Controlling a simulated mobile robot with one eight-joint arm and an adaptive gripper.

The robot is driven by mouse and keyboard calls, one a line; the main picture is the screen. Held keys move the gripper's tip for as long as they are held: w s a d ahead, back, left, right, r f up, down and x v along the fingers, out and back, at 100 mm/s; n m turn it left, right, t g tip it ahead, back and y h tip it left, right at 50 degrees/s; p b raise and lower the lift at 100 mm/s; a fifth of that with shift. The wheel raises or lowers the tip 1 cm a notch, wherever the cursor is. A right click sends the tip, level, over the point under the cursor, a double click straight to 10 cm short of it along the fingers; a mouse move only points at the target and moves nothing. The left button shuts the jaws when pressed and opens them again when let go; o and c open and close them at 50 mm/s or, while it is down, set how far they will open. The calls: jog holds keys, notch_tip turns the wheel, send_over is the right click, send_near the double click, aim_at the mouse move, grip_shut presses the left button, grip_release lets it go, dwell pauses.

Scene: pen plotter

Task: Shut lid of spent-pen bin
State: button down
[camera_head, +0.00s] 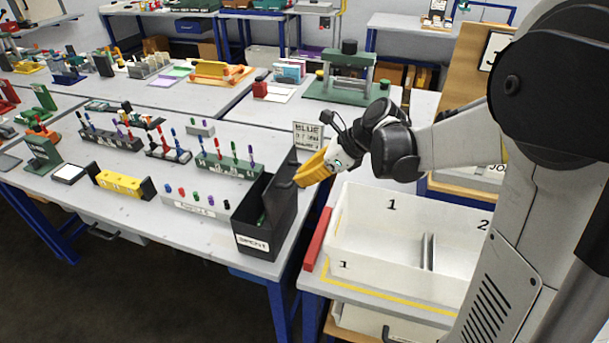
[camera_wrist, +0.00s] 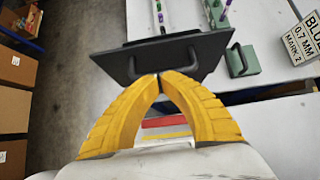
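The black spent-pen bin (camera_head: 259,243), labelled SPENT, stands at the front right corner of the left table. It is open, and a green item shows inside. Its dark lid (camera_head: 284,190) stands raised along the bin's right side. In the wrist view a dark panel with a bar handle, apparently the lid (camera_wrist: 112,64), lies just beyond my fingertips. My gripper (camera_head: 299,181) has yellow fingers and is at the lid's upper right side. In the wrist view the fingertips (camera_wrist: 160,76) meet, with nothing seen between them. Whether they touch the lid is unclear.
A white divided tray (camera_head: 385,215) is right of the bin, with a red bar (camera_head: 317,239) between. A pen rack (camera_head: 195,203) and a green pen stand (camera_head: 222,166) are left of the bin. A BLUE sign (camera_head: 308,136) stands behind it.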

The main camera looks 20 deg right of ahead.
jog(key=shift+w+a+r, duration=0.1)
jog(key=shift+a+r, duration=0.05)
jog(key=shift+a, duration=0.05)
jog(key=shift+w+a+r+g+h+p, duration=0.4)
jog(key=shift+a+g+h+p, duration=0.15)
jog(key=shift+p, duration=0.5)
jog(key=w+a+f+g+h+p, duration=0.2)
jog(key=w+a+f+h, duration=0.3)
jog(key=a, duration=0.5)
jog(key=shift+w+a+f+g, duration=0.15)
jog(key=shift+w+a+g, duration=0.1)
jog(key=shift+w+g, duration=0.85)
jog(key=shift+w+t, duration=0.25)
jog(key=shift+w, duration=0.05)
